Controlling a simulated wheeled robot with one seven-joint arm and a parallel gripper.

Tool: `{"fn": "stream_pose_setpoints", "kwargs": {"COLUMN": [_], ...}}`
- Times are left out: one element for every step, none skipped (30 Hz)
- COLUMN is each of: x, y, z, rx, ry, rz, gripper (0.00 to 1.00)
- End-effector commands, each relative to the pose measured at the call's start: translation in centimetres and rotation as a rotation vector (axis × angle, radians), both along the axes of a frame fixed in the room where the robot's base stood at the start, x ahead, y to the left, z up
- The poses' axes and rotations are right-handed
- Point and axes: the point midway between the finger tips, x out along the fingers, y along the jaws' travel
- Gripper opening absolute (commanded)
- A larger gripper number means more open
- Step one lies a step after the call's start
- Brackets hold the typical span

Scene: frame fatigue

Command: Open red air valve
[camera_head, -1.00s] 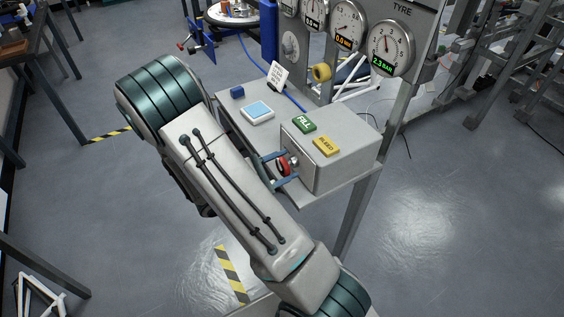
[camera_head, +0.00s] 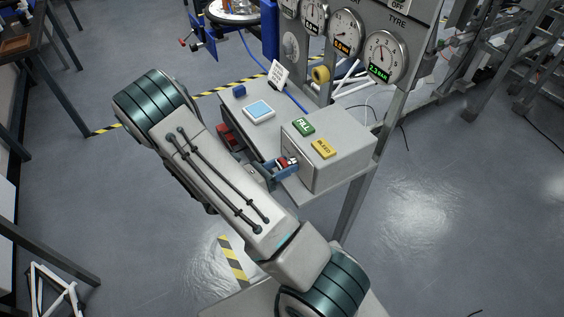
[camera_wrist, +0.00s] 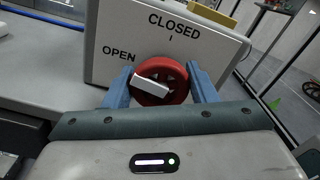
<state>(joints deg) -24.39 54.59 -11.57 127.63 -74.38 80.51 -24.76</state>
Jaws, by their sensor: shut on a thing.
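The red air valve (camera_wrist: 175,71) is a round handwheel with a pale bar across it, on the face of a grey box. In the wrist view, CLOSED is printed above the wheel and OPEN to its upper left. The bar slants, its left end below the OPEN label. My gripper (camera_wrist: 160,82) has one blue finger on each side of the wheel and is shut on it. In the head view, the wheel (camera_head: 285,161) is partly hidden by my gripper (camera_head: 284,169).
The grey box (camera_head: 345,150) carries a green FILL button (camera_head: 303,127) and a yellow BLEED button (camera_head: 323,148). Gauges (camera_head: 386,57) stand behind; the tyre one reads 2.3 bar. A red object (camera_head: 229,137) shows beside my arm. Open floor lies right of the bench.

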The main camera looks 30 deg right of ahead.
Motion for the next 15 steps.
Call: {"fn": "stream_pose_setpoints", "kwargs": {"x": [-0.07, -0.07, -0.07, -0.07, -0.06, -0.06, -0.06, -0.05, -0.04, -0.04, -0.03, -0.03, -0.03, -0.03, -0.03], "y": [-0.02, -0.02, -0.03, -0.03, -0.03, -0.03, -0.03, -0.02, -0.02, -0.02, -0.02, -0.02, -0.02, -0.02, -0.01], "z": [0.11, 0.1, 0.06, 0.04, 0.03, 0.01, -0.01, -0.01, -0.02, -0.04, -0.05, -0.06, -0.07, -0.09, -0.1], "rx": [0.0, 0.0, -0.001, -0.001, -0.002, -0.003, -0.003, -0.003, -0.004, -0.004, -0.004, -0.004, -0.005, -0.005, -0.005], "ry": [0.031, 0.048, 0.07, 0.085, 0.1, 0.116, 0.128, 0.138, 0.149, 0.157, 0.164, 0.171, 0.176, 0.179, 0.184], "rz": [-0.002, -0.002, -0.002, -0.002, -0.002, -0.002, -0.002, -0.002, -0.002, -0.002, -0.002, -0.002, -0.002, -0.002, -0.002], "gripper": [0.29, 0.29, 0.29, 0.29, 0.29, 0.29, 0.29, 0.29, 0.29, 0.29, 0.29, 0.29, 0.29, 0.29, 0.29]}}
